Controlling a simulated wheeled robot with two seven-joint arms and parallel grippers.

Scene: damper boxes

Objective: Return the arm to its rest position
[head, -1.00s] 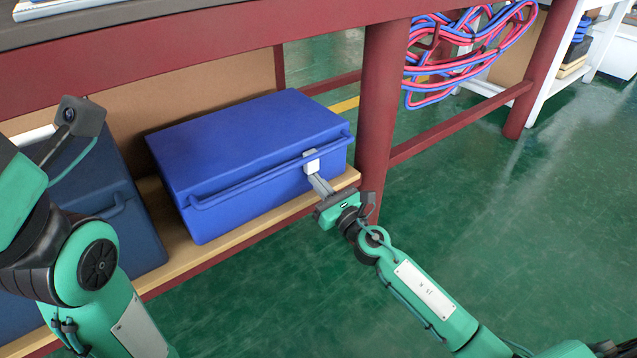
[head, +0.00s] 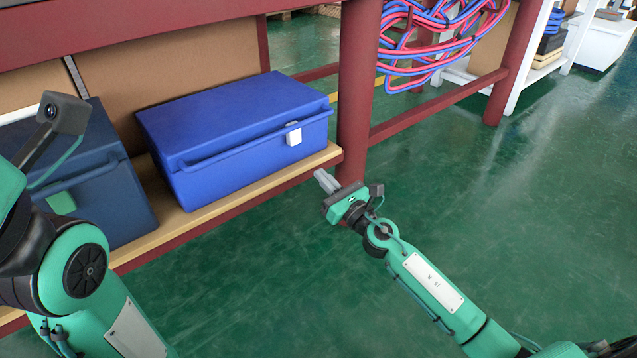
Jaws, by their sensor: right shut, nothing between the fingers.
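My right gripper (head: 325,181) is shut and empty, in front of the shelf edge and to the lower right of the blue box. It is clear of the box. The blue box (head: 225,120) is closed and sits on the wooden shelf, with a white latch (head: 293,134) on its front near the right end. My left arm comes in at the left edge of the head view. The fingers of my left gripper are outside the picture.
A dark blue box (head: 110,200) stands on the shelf (head: 240,195) to the left, partly behind my left arm. A red post (head: 357,90) stands right of the blue box. Red and blue hoses (head: 440,45) hang at the top. The green floor (head: 520,220) at right is open.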

